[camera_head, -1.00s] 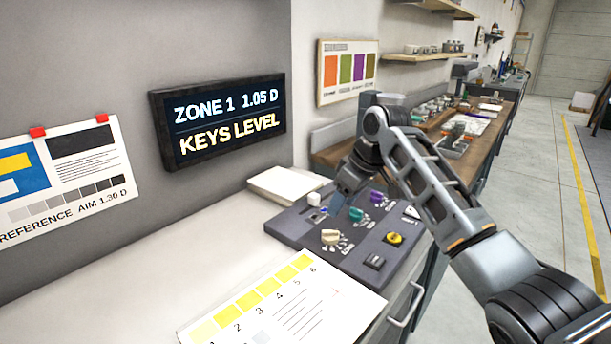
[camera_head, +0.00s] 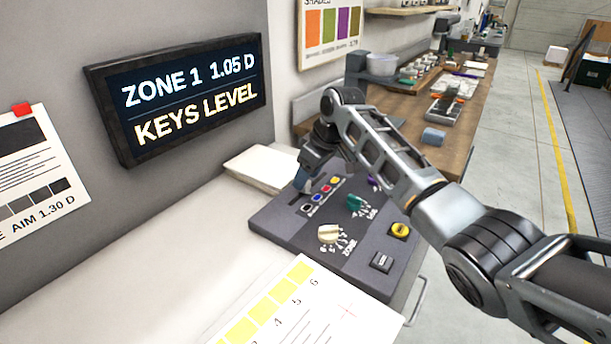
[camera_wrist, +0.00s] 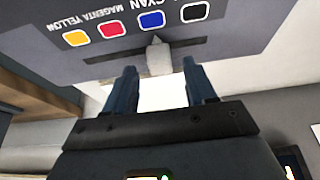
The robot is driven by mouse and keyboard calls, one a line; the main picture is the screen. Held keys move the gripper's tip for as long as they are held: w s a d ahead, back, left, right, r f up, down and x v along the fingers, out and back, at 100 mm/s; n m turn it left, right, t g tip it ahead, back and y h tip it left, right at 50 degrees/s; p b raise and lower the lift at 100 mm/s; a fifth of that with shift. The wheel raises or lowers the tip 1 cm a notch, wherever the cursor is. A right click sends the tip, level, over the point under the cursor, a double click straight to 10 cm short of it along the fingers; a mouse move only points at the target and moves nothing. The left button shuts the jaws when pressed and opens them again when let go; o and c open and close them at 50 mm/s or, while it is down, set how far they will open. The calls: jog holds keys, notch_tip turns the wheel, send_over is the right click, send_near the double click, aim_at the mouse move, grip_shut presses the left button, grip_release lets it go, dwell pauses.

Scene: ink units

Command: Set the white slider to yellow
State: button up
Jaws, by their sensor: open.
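In the wrist view the white slider (camera_wrist: 158,58) is a small pale knob in a dark slot, level with the blue dot marked cyan (camera_wrist: 152,20). The yellow dot (camera_wrist: 75,38) is at the left end of the row, past the red magenta dot (camera_wrist: 112,28); a black dot (camera_wrist: 195,11) is at the right end. My gripper (camera_wrist: 161,84) is open, with one finger on each side of the knob in the picture; I cannot tell if either touches it. In the head view my gripper (camera_head: 304,182) is over the slot and hides the knob.
A wall display (camera_head: 185,98) reads "ZONE 1 1.05 D, KEYS LEVEL". A white sheet (camera_head: 340,318) lies in front.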

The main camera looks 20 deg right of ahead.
jog(key=shift+x, duration=0.85)
jog(key=shift+c, duration=0.4)
grip_shut()
